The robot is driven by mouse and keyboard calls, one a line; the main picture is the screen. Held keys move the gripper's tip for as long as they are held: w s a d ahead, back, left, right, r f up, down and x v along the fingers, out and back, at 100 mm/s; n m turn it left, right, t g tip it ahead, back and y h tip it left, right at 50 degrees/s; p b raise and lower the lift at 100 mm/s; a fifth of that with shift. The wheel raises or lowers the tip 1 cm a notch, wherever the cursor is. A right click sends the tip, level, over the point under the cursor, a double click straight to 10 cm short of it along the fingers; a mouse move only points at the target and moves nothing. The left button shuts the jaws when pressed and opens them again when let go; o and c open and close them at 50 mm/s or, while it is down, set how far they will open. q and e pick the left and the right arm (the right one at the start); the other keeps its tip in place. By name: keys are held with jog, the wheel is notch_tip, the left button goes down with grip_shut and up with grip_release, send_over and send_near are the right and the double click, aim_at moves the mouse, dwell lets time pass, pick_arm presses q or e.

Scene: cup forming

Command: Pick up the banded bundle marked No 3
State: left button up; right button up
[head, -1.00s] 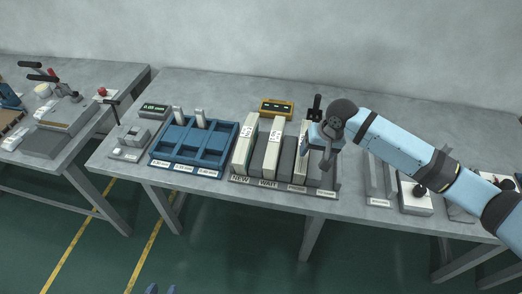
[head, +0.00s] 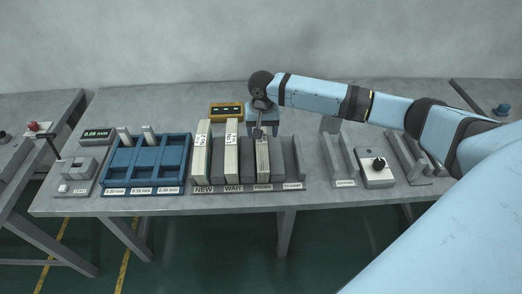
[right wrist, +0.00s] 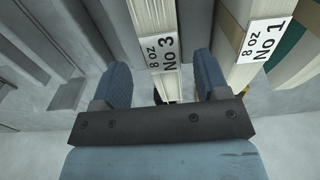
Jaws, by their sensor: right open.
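The bundle marked No 3 (right wrist: 152,20) is a pale, upright stack with an "8 oz No 3" label. My left gripper is not in view.
Another pale bundle (head: 202,155) stands in the NEW slot. Grey dividers (head: 297,160) separate the slots closely. A blue tray (head: 145,165) lies left, a yellow-framed display (head: 226,112) behind. A knob box (head: 375,170) stands right on the grey table.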

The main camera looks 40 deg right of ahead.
aim_at(261, 142)
jog(key=f, duration=0.5)
jog(key=shift+s+a+f, duration=0.1)
jog(key=shift+a+f, duration=0.05)
jog(key=shift+a, duration=0.05)
grip_shut()
